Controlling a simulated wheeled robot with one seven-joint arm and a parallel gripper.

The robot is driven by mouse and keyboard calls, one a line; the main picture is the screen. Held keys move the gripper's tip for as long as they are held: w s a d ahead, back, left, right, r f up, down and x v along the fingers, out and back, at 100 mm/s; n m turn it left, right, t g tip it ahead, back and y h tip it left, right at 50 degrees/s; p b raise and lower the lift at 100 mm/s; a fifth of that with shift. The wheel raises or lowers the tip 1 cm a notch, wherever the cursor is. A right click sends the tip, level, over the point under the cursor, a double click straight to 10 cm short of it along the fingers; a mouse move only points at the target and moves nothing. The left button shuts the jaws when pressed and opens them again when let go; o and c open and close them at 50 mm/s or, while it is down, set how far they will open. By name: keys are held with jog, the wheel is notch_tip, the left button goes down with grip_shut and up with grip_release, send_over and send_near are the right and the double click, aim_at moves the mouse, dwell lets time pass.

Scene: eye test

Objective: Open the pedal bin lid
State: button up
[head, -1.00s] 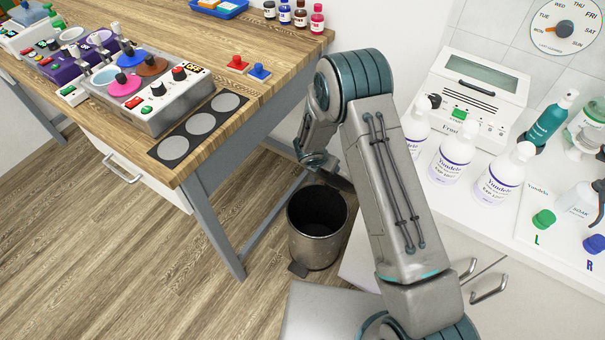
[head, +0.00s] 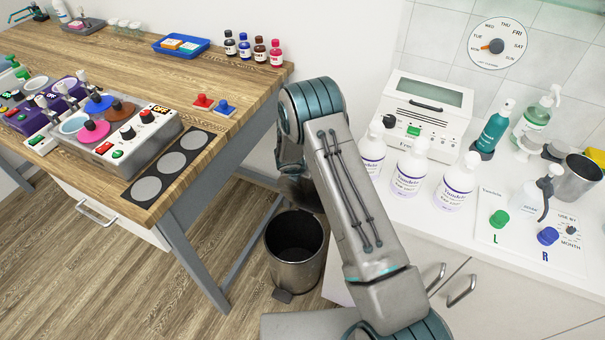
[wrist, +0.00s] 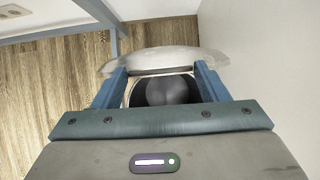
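The pedal bin (head: 294,262) is a dark metallic cylinder on the floor between the wooden table and the white cabinet. Its mouth is uncovered and I see its dark inside. The lid (head: 302,192) stands raised at the rear of the rim, partly hidden by my arm. The pedal (head: 282,295) shows at the bin's front foot. In the wrist view, my gripper (wrist: 160,70) has its two blue fingers wide apart, with nothing held between them. The pale lid (wrist: 150,58) and the bin's dark mouth (wrist: 165,92) show beyond and between them. I cannot tell whether a finger touches the lid.
The wooden table (head: 215,130) with its grey leg (head: 190,262) stands left of the bin. The white cabinet (head: 500,285) with bottles on top is close on the right. Open wooden floor (head: 110,290) lies at the front left.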

jog(key=o, duration=0.5)
jog(key=shift+s+d+f, duration=0.15)
jog(key=shift+f, duration=0.2)
jog(key=shift+c, duration=0.2)
jog(key=shift+r, duration=0.1)
jog(key=shift+a+r, duration=0.1)
jog(key=shift+a, duration=0.1)
jog(key=v, duration=1.3)
jog(key=shift+r, duration=0.3)
jog(key=shift+s, duration=0.1)
